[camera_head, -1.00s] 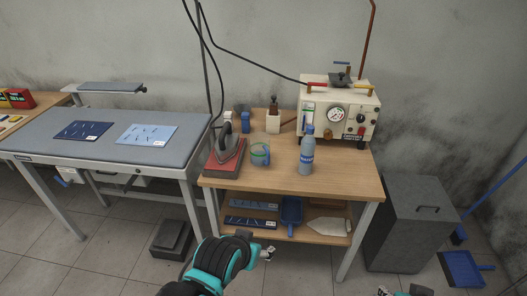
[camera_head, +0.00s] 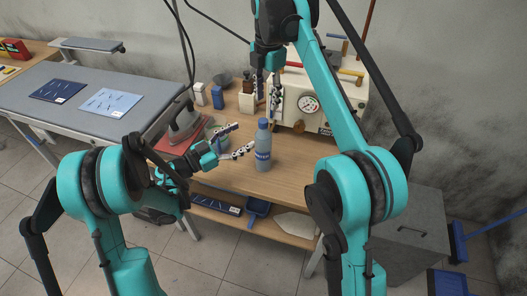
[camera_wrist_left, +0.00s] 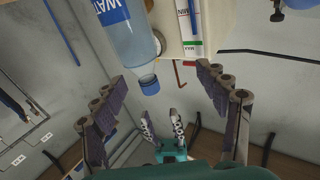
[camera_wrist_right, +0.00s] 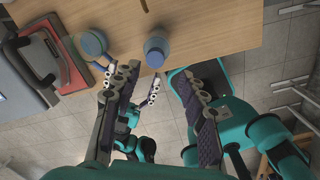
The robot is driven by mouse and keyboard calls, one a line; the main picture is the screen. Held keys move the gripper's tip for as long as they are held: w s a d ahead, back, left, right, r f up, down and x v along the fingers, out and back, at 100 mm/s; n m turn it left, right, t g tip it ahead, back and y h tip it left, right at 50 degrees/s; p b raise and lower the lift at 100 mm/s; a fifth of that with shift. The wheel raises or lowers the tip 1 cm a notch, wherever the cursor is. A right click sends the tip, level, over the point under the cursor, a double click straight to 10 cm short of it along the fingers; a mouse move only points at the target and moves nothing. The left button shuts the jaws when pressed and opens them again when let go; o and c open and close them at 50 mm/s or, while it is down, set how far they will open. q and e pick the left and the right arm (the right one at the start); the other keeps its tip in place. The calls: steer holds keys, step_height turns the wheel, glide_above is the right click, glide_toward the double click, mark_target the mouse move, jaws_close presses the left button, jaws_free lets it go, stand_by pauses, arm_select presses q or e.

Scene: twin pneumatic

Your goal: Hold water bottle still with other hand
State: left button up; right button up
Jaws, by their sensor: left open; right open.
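The water bottle (camera_head: 263,156) stands upright on the wooden table, blue-capped with a blue label. My left gripper (camera_head: 244,137) is open just to its left, fingers pointing toward the bottle but not around it. The bottle also shows in the left wrist view (camera_wrist_left: 130,38), upside down there, beyond the open fingers. My right gripper (camera_head: 268,108) is open and empty, pointing down above and behind the bottle. In the right wrist view the bottle (camera_wrist_right: 156,48) is seen from above, beyond the right fingertips. Neither gripper visibly touches it.
A mug (camera_wrist_right: 93,43) and an iron (camera_head: 185,122) on a red pad stand to the left of the bottle. The cream machine with a gauge (camera_head: 318,108) is behind. My right arm crosses the table's right side. A grey bin (camera_head: 415,235) stands on the right.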

mark_target(256, 144)
steer(key=shift+w+a+f+n, duration=0.1)
steer(key=shift+a+n, duration=0.5)
steer(key=shift+a, duration=0.15)
arm_select(q)
steer(key=d+f, duration=0.1)
steer(key=d, duration=0.1)
steer(key=w+d+f+g, duration=0.1)
steer(key=d, duration=0.2)
steer(key=d+f+g, duration=0.1)
steer(key=d, duration=0.1)
steer(key=shift+w+d+f+m, duration=0.25)
steer(key=shift+w+f+m, duration=0.05)
steer(key=shift+w+f, duration=0.1)
arm_select(e)
steer(key=shift+d, duration=0.15)
